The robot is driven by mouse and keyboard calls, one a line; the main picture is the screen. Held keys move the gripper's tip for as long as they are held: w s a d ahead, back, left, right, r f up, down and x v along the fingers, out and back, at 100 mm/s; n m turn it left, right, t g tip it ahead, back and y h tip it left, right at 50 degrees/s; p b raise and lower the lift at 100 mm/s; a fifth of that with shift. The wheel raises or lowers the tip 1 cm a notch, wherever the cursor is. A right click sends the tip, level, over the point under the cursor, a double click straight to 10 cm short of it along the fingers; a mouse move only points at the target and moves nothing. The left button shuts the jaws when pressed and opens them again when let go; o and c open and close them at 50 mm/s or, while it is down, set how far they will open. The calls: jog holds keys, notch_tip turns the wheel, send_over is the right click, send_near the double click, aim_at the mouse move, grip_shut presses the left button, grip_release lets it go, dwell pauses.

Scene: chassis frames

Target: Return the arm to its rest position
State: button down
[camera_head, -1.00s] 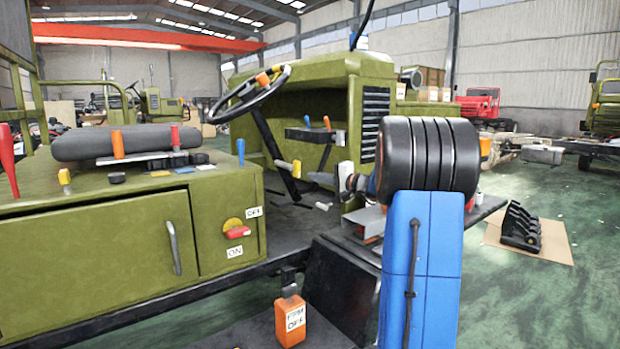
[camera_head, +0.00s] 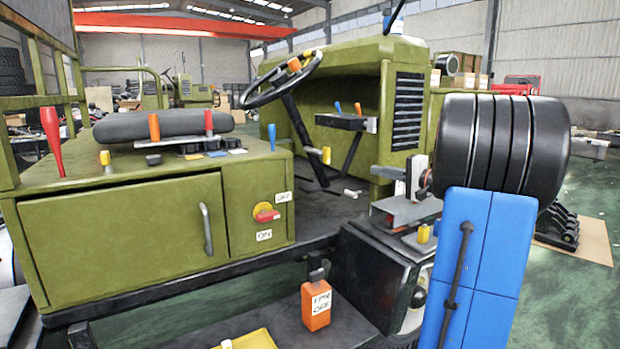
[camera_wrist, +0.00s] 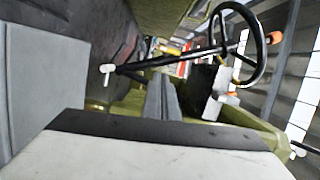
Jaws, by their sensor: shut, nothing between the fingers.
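My arm stands at the right of the head view, with a blue link (camera_head: 475,265) below and a black ribbed joint (camera_head: 500,150) above it. The far part of the arm is mostly hidden behind that joint. In the wrist view my gripper (camera_wrist: 163,85) shows as two grey fingers side by side, shut with nothing between them. It points towards the black steering wheel (camera_wrist: 262,45) of the green vehicle, apart from it. The wheel also shows in the head view (camera_head: 250,95).
A green cabinet (camera_head: 125,240) with levers on top stands at the left. An orange labelled block (camera_head: 316,305) sits on the low step. The green engine hood (camera_head: 345,70) rises behind. A black rack (camera_head: 560,228) lies on cardboard at the right, with open green floor (camera_head: 590,310) near it.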

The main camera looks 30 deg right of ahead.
jog(key=shift+a, duration=0.1)
jog(key=s+a+f+n+g+y, duration=0.1)
jog(key=s+a+f+n+g, duration=0.15)
jog(key=a, duration=0.85)
jog(key=s+a+f+n+g, duration=0.2)
jog(key=s+a+f+g, duration=0.2)
jog(key=a, duration=0.7)
jog(key=s+a+f+n+g+y, duration=0.1)
jog(key=s+a+f+n+g, duration=0.2)
jog(key=a, duration=0.8)
jog(key=s+a+f+n+g+h, duration=0.25)
jog(key=s+a+f, duration=0.35)
jog(key=s, duration=0.5)
jog(key=s+d+f+n+h, duration=0.1)
jog(key=s+f+n+h, duration=0.2)
jog(key=s+f, duration=0.3)
jog(key=s+h, duration=0.1)
jog(key=s, duration=0.4)
jog(key=shift+f+n, duration=0.2)
jog(key=shift+n, duration=0.1)
